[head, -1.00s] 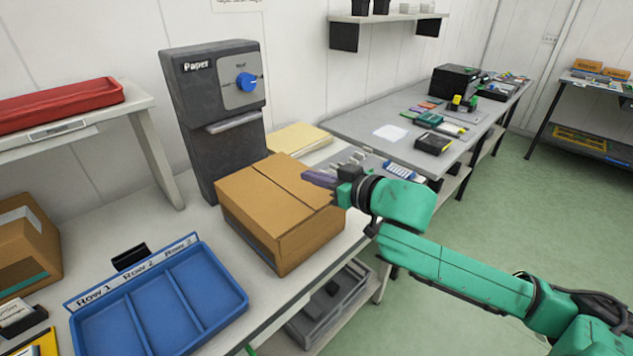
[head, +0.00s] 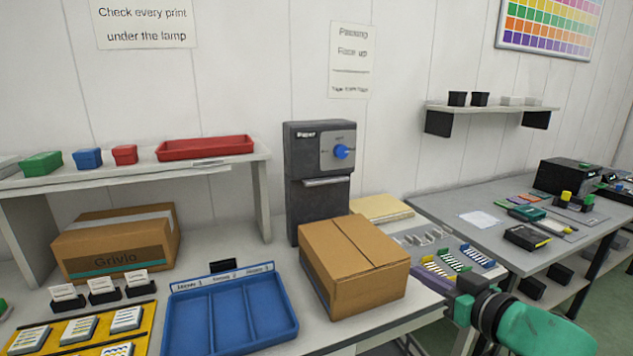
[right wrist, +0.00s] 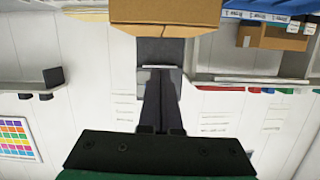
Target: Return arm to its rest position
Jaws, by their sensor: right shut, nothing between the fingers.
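My right arm comes in at the lower right of the head view. Its gripper (head: 436,285) is just right of the closed cardboard box (head: 354,268), in front of the bench's right end. The gripper is shut and empty. In the right wrist view the two dark fingers (right wrist: 160,100) lie together, pointing toward the grey paper dispenser (right wrist: 163,52). The scene is upside down there, with the box (right wrist: 165,12) at the top edge. My left gripper is not in view.
The dispenser (head: 318,180) with a blue knob stands behind the box. Striped cards (head: 476,256) lie near my gripper. A side table (head: 455,208) stands at right. Open floor shows at the far right.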

